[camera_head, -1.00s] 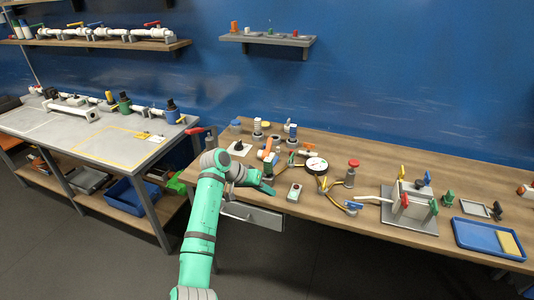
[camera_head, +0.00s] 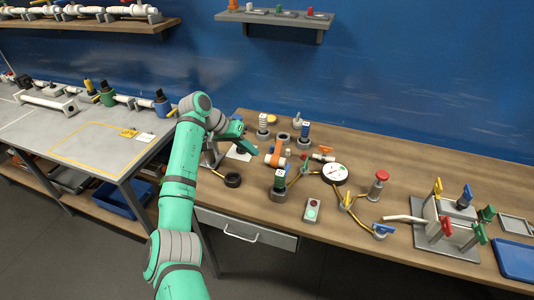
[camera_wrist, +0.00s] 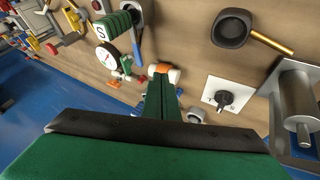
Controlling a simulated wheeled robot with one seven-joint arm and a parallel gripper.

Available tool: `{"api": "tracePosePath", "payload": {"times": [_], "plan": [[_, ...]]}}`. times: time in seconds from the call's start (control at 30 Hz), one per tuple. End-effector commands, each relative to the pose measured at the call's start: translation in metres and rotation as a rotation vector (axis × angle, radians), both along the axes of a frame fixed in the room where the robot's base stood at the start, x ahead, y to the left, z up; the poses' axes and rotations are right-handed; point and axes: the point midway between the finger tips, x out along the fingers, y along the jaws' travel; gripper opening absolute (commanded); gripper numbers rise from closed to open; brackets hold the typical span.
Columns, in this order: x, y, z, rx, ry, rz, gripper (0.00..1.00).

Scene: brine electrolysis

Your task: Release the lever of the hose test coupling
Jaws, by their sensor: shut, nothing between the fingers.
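The frames do not clearly show which part is the hose test coupling. Yellow-brown hoses on the right workbench link fittings around a round white gauge (camera_head: 335,173). One fitting has a yellow lever (camera_head: 347,199) and another a blue lever (camera_head: 383,229). An orange-and-white fitting (camera_head: 275,156) stands left of the gauge, and the orange part also shows beyond the fingertips in the wrist view (camera_wrist: 161,68). My gripper (camera_head: 254,148) is shut and empty, just left of and above this fitting. In the wrist view its green fingers (camera_wrist: 163,84) are together; contact cannot be told.
A green-topped block (camera_head: 281,178), a button box (camera_head: 312,210) and a dark ring (camera_head: 233,180) stand near the bench front. A white plate with a black knob (camera_wrist: 222,95) lies right of my fingers. A valve stand (camera_head: 445,235) is farther right.

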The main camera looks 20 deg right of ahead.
Motion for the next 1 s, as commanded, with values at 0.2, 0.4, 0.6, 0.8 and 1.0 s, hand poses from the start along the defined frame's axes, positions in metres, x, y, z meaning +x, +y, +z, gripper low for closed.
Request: {"api": "tracePosePath", "payload": {"times": [0.2,0.4,0.6,0.8,1.0], "plan": [[0.0,-0.018,-0.022,0.001,0.002,-0.004,0.0],[0.002,-0.041,-0.052,0.001,0.002,-0.005,0.0],[0.003,-0.062,-0.081,0.001,0.003,-0.003,0.0],[-0.012,-0.083,-0.079,0.0,-0.001,-0.003,0.0],[-0.017,-0.091,-0.078,0.0,-0.001,-0.001,0.0]]}}
